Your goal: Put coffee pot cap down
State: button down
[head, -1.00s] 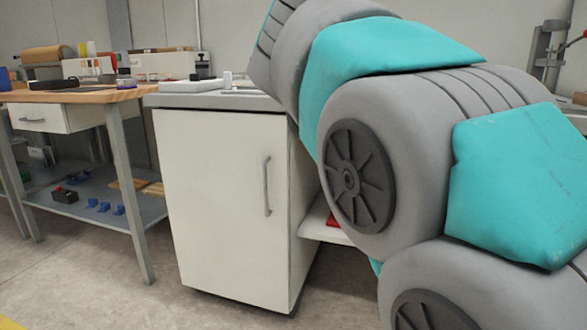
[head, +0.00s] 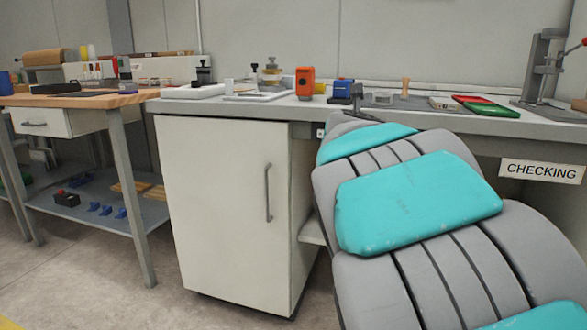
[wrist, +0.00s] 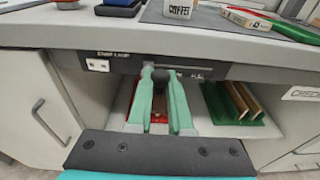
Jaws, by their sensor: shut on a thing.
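In the wrist view my gripper (wrist: 160,72) points at the front of the bench, just below the worktop edge. Its two green fingers are shut on a small dark rounded piece (wrist: 160,77), taken to be the coffee pot cap. Most of the cap is hidden between the fingers. In the head view the gripper and cap are hidden behind my own arm. A small metallic piece with a dark knob (head: 271,74) stands at the back of the worktop; I cannot tell whether it is the coffee pot.
The grey worktop (head: 430,117) holds an orange device (head: 304,83), a blue box (head: 343,88), red and green trays (head: 492,109) and a press stand (head: 541,70). A shelf (wrist: 205,128) below carries a green rack (wrist: 228,110). A white cabinet (head: 222,205) stands left.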

notch_tip(320, 180, down, 19)
jog(key=w+a+n+y+p, duration=0.2)
jog(key=a+n+y+p, duration=0.15)
jog(key=n+y, duration=0.4)
jog(key=s+p, duration=0.1)
jog(key=s+d+f+y+p, duration=0.1)
jog(key=s, duration=0.1)
jog(key=s+d+f+y+p, duration=0.1)
jog(key=shift+s+d+f+y, duration=0.1)
jog(key=shift+s+d+y, duration=0.05)
jog(key=shift+s+y, duration=0.1)
dwell(0.5)
